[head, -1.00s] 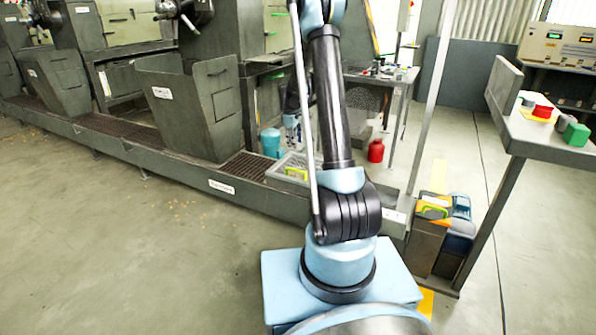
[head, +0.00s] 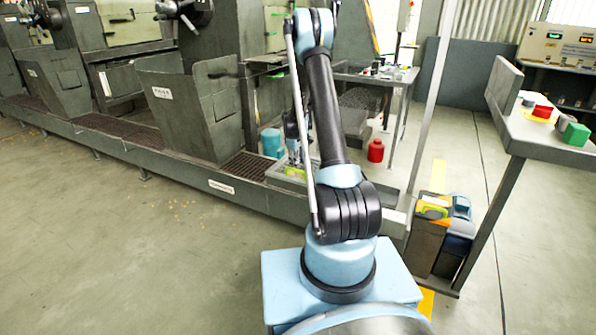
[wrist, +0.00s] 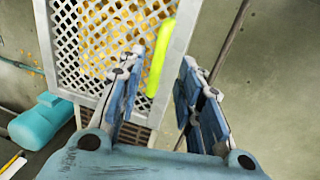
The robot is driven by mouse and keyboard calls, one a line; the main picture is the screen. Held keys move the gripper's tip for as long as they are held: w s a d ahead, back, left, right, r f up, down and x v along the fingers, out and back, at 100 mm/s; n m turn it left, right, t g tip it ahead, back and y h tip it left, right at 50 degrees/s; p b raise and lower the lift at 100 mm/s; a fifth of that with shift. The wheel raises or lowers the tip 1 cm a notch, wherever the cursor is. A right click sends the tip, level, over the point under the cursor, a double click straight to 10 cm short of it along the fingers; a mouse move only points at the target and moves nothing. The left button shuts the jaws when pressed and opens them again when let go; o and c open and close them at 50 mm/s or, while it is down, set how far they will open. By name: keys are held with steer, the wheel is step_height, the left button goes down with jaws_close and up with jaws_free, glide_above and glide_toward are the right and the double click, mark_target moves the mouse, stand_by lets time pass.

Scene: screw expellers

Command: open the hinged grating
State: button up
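The hinged grating (wrist: 100,40) is a light lattice panel in a pale frame, lying flat at the end of the machine trough, with yellowish bits showing through its holes. It also shows in the head view (head: 283,181), partly hidden by my gripper and arm. A bright yellow-green handle (wrist: 159,58) runs along the grating's right side. My gripper (wrist: 162,66) is open, its two blue fingers apart, with the handle appearing between the fingertips, nearer the left finger. I cannot tell whether a finger touches it. In the head view my gripper (head: 296,158) is low over the grating.
A teal cylindrical motor (wrist: 42,120) lies beside the grating; it also shows in the head view (head: 271,142). A dark hopper (head: 180,110) stands to the left along the trough. A red canister (head: 375,151) is behind.

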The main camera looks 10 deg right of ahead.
mark_target(298, 171)
steer(key=shift+w+d+f, duration=0.1)
steer(key=shift+w+f, duration=0.05)
steer(key=shift+f, duration=0.65)
steer(key=shift+w+d+f, duration=0.1)
steer(key=shift+f, duration=0.7)
steer(key=shift+w+d+f, duration=0.1)
steer(key=shift+w+f, duration=0.05)
steer(key=shift+f, duration=0.65)
